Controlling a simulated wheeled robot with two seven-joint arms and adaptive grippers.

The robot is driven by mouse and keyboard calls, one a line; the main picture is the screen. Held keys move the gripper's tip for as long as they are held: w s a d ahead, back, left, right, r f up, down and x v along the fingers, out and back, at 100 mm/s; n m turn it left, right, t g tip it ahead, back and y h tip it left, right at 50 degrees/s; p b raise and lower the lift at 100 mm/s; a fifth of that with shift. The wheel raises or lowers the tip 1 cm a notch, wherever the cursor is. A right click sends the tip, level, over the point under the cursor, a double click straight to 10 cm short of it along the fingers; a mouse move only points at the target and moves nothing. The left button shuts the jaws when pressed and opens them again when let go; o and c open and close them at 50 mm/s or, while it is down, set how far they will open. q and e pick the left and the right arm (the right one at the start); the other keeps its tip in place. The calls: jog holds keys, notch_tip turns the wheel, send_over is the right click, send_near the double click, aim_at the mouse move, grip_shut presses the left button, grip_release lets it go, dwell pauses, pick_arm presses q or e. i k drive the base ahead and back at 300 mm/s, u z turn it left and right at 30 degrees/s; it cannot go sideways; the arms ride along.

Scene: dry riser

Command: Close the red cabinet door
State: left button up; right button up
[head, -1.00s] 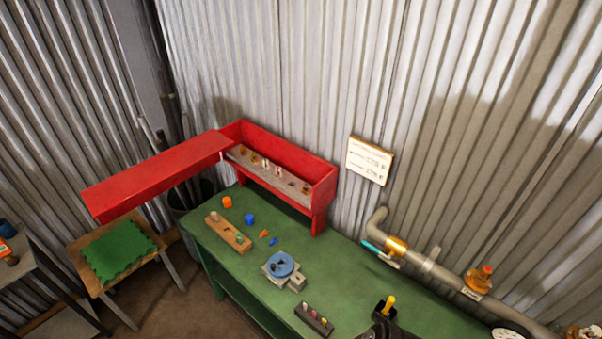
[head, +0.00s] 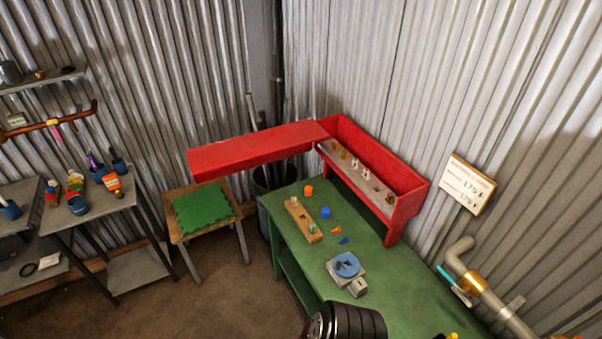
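The red cabinet (head: 408,209) stands on the back of the green workbench in the head view, against the corrugated wall. Its front is open and shows a light shelf with several small fittings. The red door (head: 250,151) is swung wide open to the left, sticking out past the bench's end above the stool. A dark ribbed part of my own body shows at the bottom centre. Neither gripper's fingers can be made out, and nothing of mine touches the door.
The green workbench (head: 365,235) holds an orange cup (head: 308,190), a blue cup (head: 325,212), a wooden block (head: 303,220) and a blue round device (head: 346,266). A stool with a green mat (head: 203,208) and a dark bin (head: 262,190) stand below the door. Open floor lies front left.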

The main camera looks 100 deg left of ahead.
aim_at(207, 163)
jog(key=u, duration=2.15)
